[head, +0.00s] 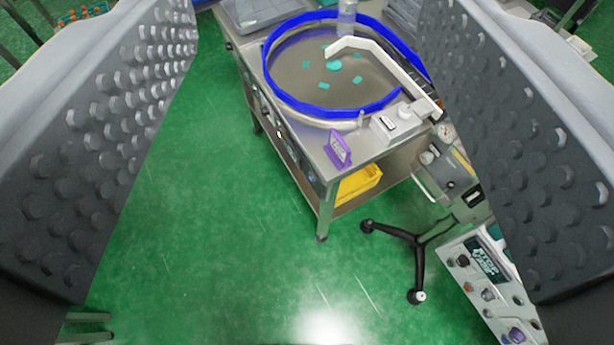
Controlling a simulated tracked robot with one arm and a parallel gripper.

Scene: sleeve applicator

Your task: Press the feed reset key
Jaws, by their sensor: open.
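My gripper (311,40) is open and empty, with one studded grey finger on each side of the view. A control panel (466,291) with a dark display (487,262) and several coloured buttons or knobs sits at the lower right, partly hidden by the right finger. Its lettering is too small to read, so I cannot tell which control is the feed reset key. A steel table with a blue-rimmed round bowl (333,109) stands ahead, well beyond my fingers. Small dark fittings (279,134) line its left side.
A purple sign holder (338,150) and a small white box (398,122) stand on the table. A yellow bin (358,184) is on the lower shelf. A black-legged stand (417,262) is on the floor at right.

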